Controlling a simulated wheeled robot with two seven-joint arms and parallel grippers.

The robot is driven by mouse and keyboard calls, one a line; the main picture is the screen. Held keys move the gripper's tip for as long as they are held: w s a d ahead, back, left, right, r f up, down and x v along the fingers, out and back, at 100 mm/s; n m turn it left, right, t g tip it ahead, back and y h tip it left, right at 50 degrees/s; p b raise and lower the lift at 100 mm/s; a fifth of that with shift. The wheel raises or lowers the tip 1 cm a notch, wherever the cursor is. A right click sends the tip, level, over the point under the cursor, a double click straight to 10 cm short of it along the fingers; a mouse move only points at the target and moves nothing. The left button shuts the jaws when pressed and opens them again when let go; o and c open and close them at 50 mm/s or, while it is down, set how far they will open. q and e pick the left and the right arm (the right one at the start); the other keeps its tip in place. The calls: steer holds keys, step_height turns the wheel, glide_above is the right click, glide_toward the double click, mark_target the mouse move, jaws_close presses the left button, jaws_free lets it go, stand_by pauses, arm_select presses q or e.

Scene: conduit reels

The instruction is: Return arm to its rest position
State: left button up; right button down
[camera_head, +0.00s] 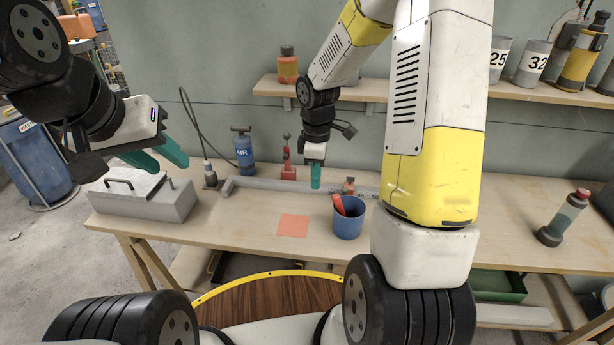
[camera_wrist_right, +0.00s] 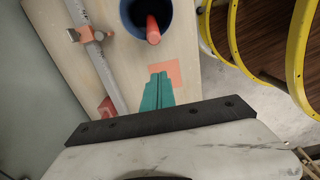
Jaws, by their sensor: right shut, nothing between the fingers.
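My right gripper (camera_head: 315,184) hangs over the back of the workbench in the head view, with its teal fingers pointing down. It is shut and empty; in the right wrist view its fingers (camera_wrist_right: 158,80) lie together. Its arm reaches in from the right, between me and the wall. My left gripper (camera_head: 171,163) is at the left, above the grey box, with its two teal fingers apart and nothing between them.
The workbench (camera_head: 240,230) carries a blue cup (camera_head: 348,220) with a red-handled item, an orange square (camera_head: 293,225), a grey pipe (camera_head: 260,184), a blue AIR bottle (camera_head: 243,152), a grey box (camera_head: 145,200) and a dark-green bottle (camera_head: 563,217). A shelf (camera_head: 365,92) holds numbered cans above.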

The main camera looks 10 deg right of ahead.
steer(key=s+r+m+t, duration=0.1)
steer(key=s+r+m, duration=0.2)
steer(key=r, duration=0.4)
steer(key=s+r+m+t, duration=0.2)
steer(key=s+r+m, duration=0.15)
steer(key=r, duration=0.45)
steer(key=s+r+m+t+y, duration=0.2)
steer(key=s+r+m, duration=0.5)
steer(key=s, duration=0.4)
steer(key=shift+s+t, duration=0.35)
steer(key=shift+t, duration=0.25)
steer(key=shift+r, duration=0.1)
